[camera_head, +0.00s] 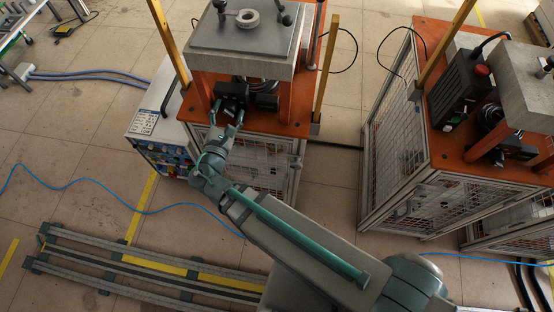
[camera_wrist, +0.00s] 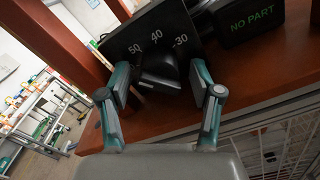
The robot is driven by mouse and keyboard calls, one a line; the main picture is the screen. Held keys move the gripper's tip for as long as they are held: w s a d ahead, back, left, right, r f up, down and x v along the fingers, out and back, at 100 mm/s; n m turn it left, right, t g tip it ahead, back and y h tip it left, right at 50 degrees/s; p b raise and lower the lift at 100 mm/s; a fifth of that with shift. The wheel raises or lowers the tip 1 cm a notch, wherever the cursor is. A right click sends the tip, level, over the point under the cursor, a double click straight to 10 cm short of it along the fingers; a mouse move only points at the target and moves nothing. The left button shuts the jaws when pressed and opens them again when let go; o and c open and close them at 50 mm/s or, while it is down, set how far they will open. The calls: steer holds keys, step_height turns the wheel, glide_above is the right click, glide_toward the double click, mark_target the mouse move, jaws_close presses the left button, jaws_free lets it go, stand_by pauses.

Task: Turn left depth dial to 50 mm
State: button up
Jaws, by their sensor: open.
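The depth dial (camera_wrist: 158,64) is a black knob on a dark upright plate (camera_wrist: 124,42) marked 50, 40 and 30, with 50 at the left and 40 above the knob. I cannot make out the knob's pointer. My gripper (camera_wrist: 161,76) is open, one finger on each side of the knob. Whether the fingers touch it cannot be told. In the head view my gripper (camera_head: 229,112) reaches the front of the left heater station, at the black dial units (camera_head: 232,91) under the grey top plate (camera_head: 245,40).
A black display (camera_wrist: 250,20) reading "NO PART" stands right of the dial. An orange post (camera_wrist: 60,40) rises at the left, and the orange shelf (camera_wrist: 260,88) lies below. A control box (camera_head: 155,125) is left of the station. A second station (camera_head: 470,110) stands at the right.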

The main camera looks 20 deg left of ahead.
steer(key=shift+r+p, duration=0.2)
steer(key=shift+p, duration=0.2)
steer(key=shift+r+n+p, duration=0.1)
steer(key=shift+n+p, duration=0.6)
steer(key=shift+p, duration=0.45)
steer(key=n+p, duration=0.4)
steer(key=p, duration=0.5)
steer(key=shift+s+f+p, duration=0.15)
steer(key=shift+f+p, duration=0.05)
steer(key=shift+p, duration=0.15)
steer(key=s+d+b, duration=0.2)
steer(key=s+b, duration=0.3)
steer(key=s, duration=0.5)
steer(key=w+d+f+m+g+h+b, duration=0.2)
steer(key=d+f+m+g+h, duration=0.6)
steer(key=d+f+m, duration=0.7)
steer(key=shift+w+d+f+g, duration=0.9)
steer(key=shift+d+f, duration=1.3)
steer(key=shift+f, duration=0.8)
steer(key=shift+b, duration=0.3)
